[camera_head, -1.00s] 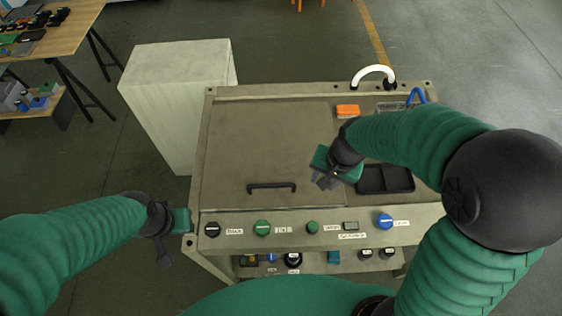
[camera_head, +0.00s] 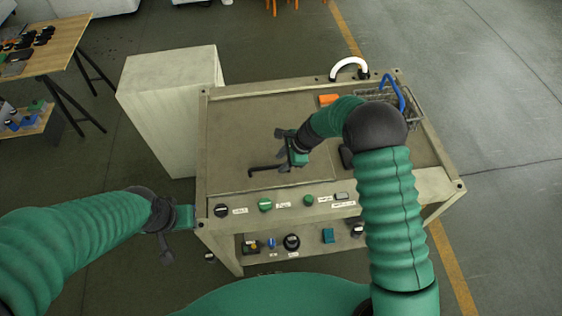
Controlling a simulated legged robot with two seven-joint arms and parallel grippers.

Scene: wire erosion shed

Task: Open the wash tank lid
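The wash tank lid (camera_head: 240,135) is a flat grey-beige panel on top of the tank bench, lying closed. Its black bar handle (camera_head: 261,170) is near the front edge, with its right end partly hidden by my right gripper. My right gripper (camera_head: 281,148) is over the lid just above and behind the handle's right part, with its dark fingers spread and nothing between them. I cannot tell whether it touches the handle. My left gripper (camera_head: 167,250) is beside the bench's front left corner, off the lid; its finger gap is unclear.
A front panel carries a black knob (camera_head: 221,210) and green knobs (camera_head: 265,205). An orange block (camera_head: 328,99), a wire basket (camera_head: 408,104) with a blue handle, and a white curved pipe (camera_head: 349,65) are at the back right. A pale cabinet (camera_head: 170,100) stands left.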

